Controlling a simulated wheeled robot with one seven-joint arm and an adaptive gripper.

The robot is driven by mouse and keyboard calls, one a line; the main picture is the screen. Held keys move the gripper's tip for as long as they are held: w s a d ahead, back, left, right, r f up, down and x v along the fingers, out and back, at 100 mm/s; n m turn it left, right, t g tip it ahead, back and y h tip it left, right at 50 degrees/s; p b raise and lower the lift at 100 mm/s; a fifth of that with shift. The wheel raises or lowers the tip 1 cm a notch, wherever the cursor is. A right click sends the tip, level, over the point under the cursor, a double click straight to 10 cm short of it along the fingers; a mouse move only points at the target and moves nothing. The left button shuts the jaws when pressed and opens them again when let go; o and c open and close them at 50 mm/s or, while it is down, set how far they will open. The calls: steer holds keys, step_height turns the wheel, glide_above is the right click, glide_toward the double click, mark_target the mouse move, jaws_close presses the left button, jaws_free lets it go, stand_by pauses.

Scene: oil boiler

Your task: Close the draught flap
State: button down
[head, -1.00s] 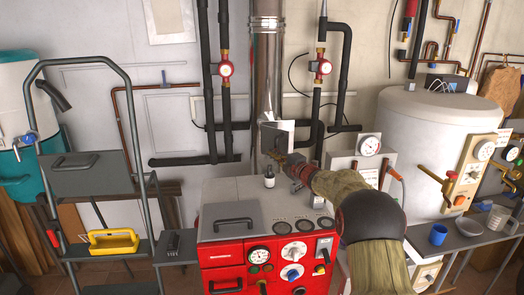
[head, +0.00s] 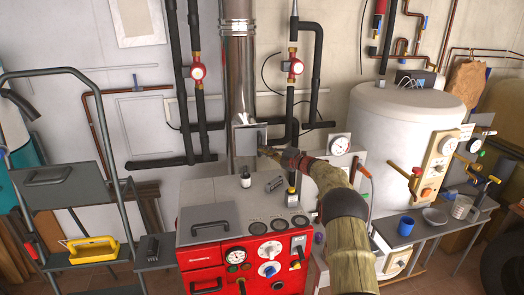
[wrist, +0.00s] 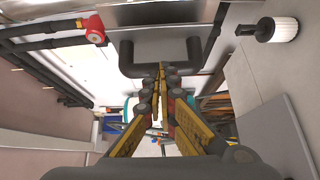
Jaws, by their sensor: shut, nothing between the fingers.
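The draught flap (head: 250,136) is a squarish grey metal plate on the front of the shiny flue pipe (head: 239,75), above the red boiler. From the head view I cannot tell how far it stands open. My gripper (head: 266,152) is at the plate's lower right edge. In the wrist view my gripper (wrist: 160,88) is shut and empty, its fingertips close to a dark U-shaped bar (wrist: 160,72) under a grey metal surface (wrist: 160,22). The bar looks like a handle. I cannot tell whether the fingers touch it.
Black pipes with red pumps (head: 198,72) flank the flue. A white tank (head: 400,140) stands right.

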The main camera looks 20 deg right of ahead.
steer(key=shift+w+d, duration=0.4)
steer(key=shift+d, duration=0.05)
stand_by(0.4)
